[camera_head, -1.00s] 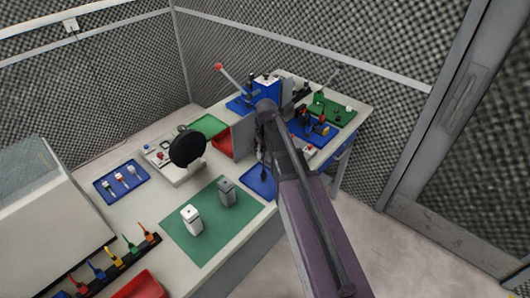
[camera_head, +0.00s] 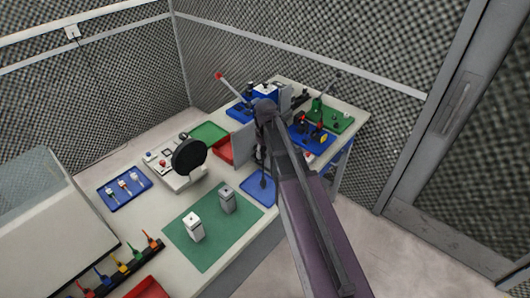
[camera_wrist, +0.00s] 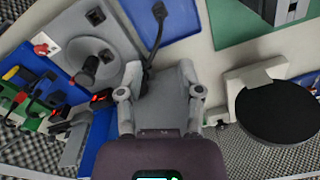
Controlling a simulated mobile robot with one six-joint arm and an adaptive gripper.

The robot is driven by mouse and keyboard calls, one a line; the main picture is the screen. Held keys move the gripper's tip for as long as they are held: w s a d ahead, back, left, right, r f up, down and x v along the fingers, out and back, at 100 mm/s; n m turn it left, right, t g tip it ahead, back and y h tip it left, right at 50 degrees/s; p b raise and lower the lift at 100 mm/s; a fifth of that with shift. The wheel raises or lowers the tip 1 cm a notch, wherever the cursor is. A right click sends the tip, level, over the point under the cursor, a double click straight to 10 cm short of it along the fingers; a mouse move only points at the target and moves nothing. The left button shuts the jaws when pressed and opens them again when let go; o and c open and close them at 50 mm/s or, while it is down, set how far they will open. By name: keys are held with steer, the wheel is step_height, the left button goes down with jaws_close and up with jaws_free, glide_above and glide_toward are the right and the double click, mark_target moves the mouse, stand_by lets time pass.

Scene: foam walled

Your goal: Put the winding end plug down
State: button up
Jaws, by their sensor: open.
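In the wrist view my gripper (camera_wrist: 160,76) is open, its two grey fingers spread apart. A thin black piece with a small block at its upper end, which looks like the winding end plug on its lead (camera_wrist: 160,12), runs from over the blue tray (camera_wrist: 185,18) down to a dark block between the fingers. I cannot tell whether it touches either finger or rests fully on the tray. In the head view the blue tray (camera_head: 256,194) lies at the table's front edge, and my gripper hangs over it, mostly hidden by my arm.
A green mat (camera_head: 205,245) with a white and a grey block lies left of the tray. A round black disc (camera_head: 189,156) stands behind the mat. In the wrist view a grey plate with a black knob (camera_wrist: 89,68) is close on the left.

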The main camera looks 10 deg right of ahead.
stand_by(0.3)
steer(key=s+m, duration=0.3)
steer(key=s, duration=1.3)
steer(key=shift+s, duration=0.2)
steer(key=shift+d, duration=0.15)
stand_by(0.3)
